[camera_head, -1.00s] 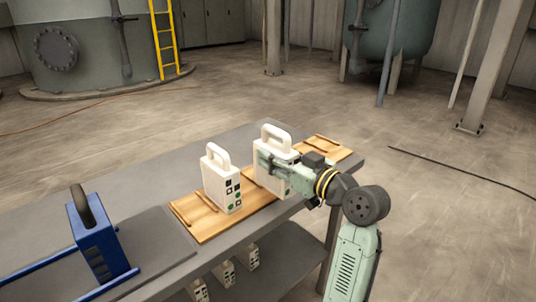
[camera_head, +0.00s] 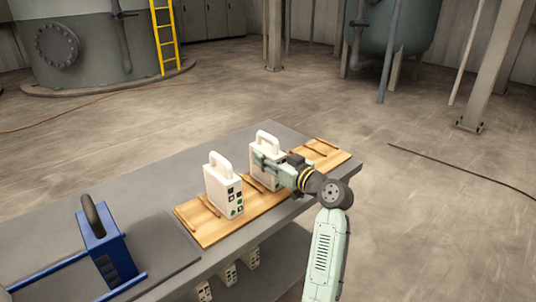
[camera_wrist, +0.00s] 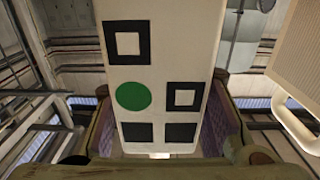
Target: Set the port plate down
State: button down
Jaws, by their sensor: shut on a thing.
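The port plate (camera_head: 264,147) is a white upright block with a loop handle on top. It is over the middle of a wooden board (camera_head: 204,233) on the grey table. My gripper (camera_head: 268,162) reaches it from the right and is shut on it. In the wrist view the plate (camera_wrist: 160,75) stands between the two fingers, showing black squares and a green circle. Its lower edge is partly hidden by my gripper, so I cannot tell whether it touches the board. A second, similar white plate (camera_head: 222,187) stands just left of it on the board.
Slim wooden strips (camera_head: 318,150) lie on the board's right part, which is otherwise clear. A blue plate with a dark handle (camera_head: 103,245) stands on blue rails at the table's left. Several white plates (camera_head: 228,275) sit on the shelf below. The table's back strip is free.

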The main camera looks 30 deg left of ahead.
jog(key=shift+f+b, duration=0.15)
jog(key=shift+b, duration=0.15)
jog(key=c, duration=1)
grip_release()
jog(key=shift+r+p, duration=0.25)
jog(key=shift+p, duration=0.1)
jog(key=b+v, duration=0.3)
jog(key=v, duration=0.9)
